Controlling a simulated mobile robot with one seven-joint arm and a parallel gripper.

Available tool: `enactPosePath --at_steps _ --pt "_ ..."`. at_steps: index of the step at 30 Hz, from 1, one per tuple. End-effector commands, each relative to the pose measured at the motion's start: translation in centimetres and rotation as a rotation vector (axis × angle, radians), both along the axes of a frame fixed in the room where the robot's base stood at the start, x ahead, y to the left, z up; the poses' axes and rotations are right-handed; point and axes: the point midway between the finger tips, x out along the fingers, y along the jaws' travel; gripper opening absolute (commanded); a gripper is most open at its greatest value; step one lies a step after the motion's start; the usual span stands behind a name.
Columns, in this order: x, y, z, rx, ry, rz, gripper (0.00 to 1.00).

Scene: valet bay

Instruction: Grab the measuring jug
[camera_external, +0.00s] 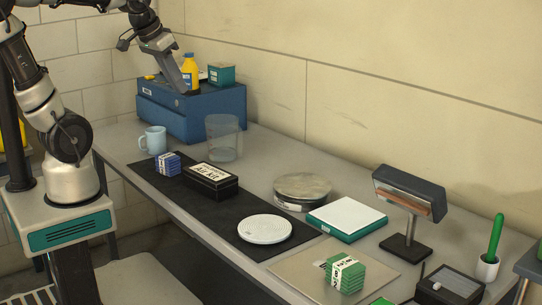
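A clear, see-through vessel (223,138), which looks like the measuring jug, stands upright on the grey bench, right of a blue box; I cannot make out a handle. A pale blue mug (153,141) with its handle on the left stands in front of the blue box. My gripper (189,92) points down over the top of the blue box, beside a yellow bottle (190,69). It is up and left of the clear vessel and apart from it. Its fingers are too small to show whether they are open, and I see nothing held.
The blue box (212,113) also carries a green box (221,74). A black mat (255,206) holds a blue pack (167,163), a black kit box (210,182) and a white disc (265,229). The wall runs close behind.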

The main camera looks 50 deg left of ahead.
Motion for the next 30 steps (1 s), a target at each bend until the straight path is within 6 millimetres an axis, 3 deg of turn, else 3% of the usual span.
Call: enactPosePath --at_steps 1,6,9,13,19,25,30 --pt "2.7 1.1 -1.4 0.002 0.018 0.013 0.19" --pt "11.6 5.3 -4.2 0.004 0.044 0.037 0.19" --pt "16.5 8.4 -7.1 -0.001 0.058 0.052 0.19" --pt "21.4 12.3 -11.1 -0.012 0.067 0.068 0.19" --pt "25.1 15.9 -15.2 -0.024 0.074 0.082 0.19" --pt "26.3 16.5 -17.4 -0.026 0.078 0.083 0.19" --pt "27.6 16.6 -20.9 -0.027 0.079 0.083 0.19"
